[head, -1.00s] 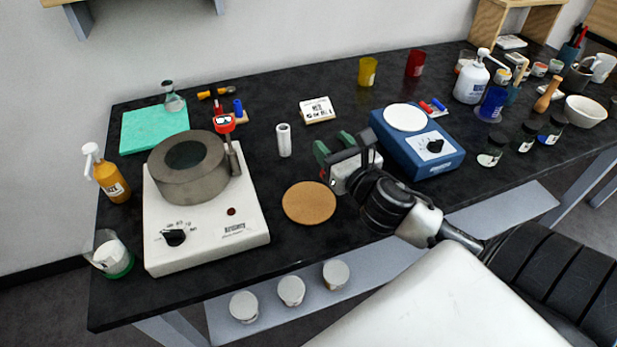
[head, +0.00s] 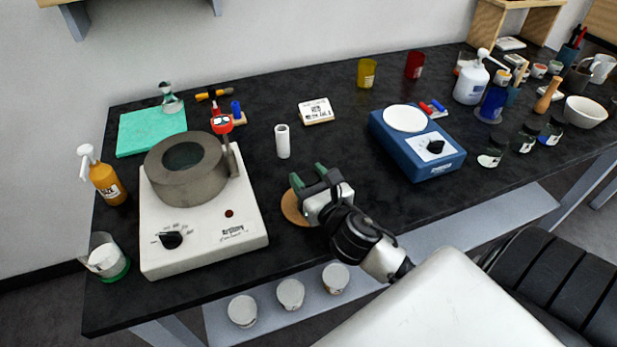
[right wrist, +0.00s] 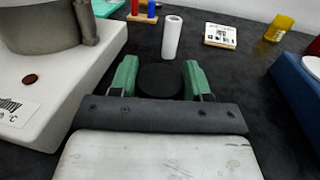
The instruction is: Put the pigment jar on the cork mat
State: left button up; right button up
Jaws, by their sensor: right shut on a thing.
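The cork mat (head: 290,208) is a round tan disc on the black table, right of the white hotplate. My right gripper (head: 308,178) is over it and covers much of it in the head view. In the right wrist view, the green fingers of my right gripper (right wrist: 160,72) are shut on the pigment jar (right wrist: 160,82), of which only a round black top shows. The jar is hidden behind the gripper in the head view. I cannot tell whether it touches the mat. My left gripper is not in view.
The white hotplate (head: 203,240) with a grey ring-shaped block (head: 165,185) stands close on the left. A white cylinder (head: 283,142) stands just behind the gripper. A blue scale (head: 420,158) is to the right, with clear table between. Several dark-lidded jars stand further right.

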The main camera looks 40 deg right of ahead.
jog(key=o, duration=1.3)
jog(key=shift+r, duration=0.1)
jog(key=shift+s, duration=0.25)
jog(key=s, duration=0.3)
jog(key=s+b, duration=0.1)
jog(key=s, duration=0.3)
jog(key=s+a+b, duration=0.1)
jog(key=s, duration=0.2)
jog(key=shift+s+f, duration=0.15)
jog(key=shift+f, duration=0.05)
jog(key=shift+s+r+b, duration=0.15)
jog(key=shift+s+b, duration=0.15)
jog(key=shift+s, duration=0.3)
